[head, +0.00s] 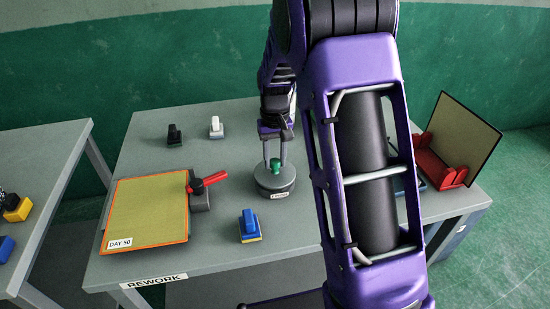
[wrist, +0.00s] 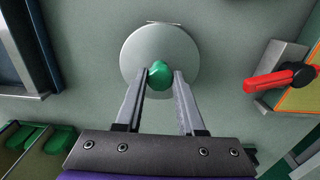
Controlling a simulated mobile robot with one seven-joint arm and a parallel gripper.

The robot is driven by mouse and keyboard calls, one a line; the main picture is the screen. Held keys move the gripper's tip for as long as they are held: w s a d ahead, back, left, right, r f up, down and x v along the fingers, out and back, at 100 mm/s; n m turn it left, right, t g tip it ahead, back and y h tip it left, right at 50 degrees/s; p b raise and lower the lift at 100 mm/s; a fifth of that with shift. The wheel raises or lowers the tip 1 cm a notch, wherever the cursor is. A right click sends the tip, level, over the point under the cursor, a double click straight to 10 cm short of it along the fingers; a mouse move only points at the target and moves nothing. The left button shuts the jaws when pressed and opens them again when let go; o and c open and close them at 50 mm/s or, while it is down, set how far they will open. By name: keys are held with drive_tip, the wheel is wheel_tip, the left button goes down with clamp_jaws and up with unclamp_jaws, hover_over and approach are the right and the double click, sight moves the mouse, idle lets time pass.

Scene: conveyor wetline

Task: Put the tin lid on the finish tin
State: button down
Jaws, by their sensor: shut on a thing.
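The tin lid (wrist: 140,55) is a round grey disc with a green knob (wrist: 160,73) in its middle. My gripper (wrist: 162,75) has its two fingers shut on the knob, pointing straight down. In the head view my gripper (head: 275,158) is over the finish tin (head: 267,191), a short grey cylinder with a small white label. The lid lies level and looks centred on the tin's top. I cannot tell whether it rests on the rim or is slightly above it. The tin's inside is hidden.
A yellow screen in an orange frame (head: 146,212), with a red-handled clamp (head: 208,182), lies left on the grey table. A blue-and-yellow block (head: 249,227) stands in front. Black (head: 174,135) and white (head: 216,128) blocks stand behind. A red rack (head: 436,172) is at right.

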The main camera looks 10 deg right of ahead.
drive_tip(key=shift+f+b, duration=0.3)
drive_tip(key=shift+f, duration=0.3)
drive_tip(key=shift+c, duration=2.2)
unclamp_jaws()
wheel_tip(320, 180, up, 17)
drive_tip(key=p, duration=0.1)
drive_tip(key=shift+r+p, duration=0.2)
drive_tip(key=shift+p, duration=0.15)
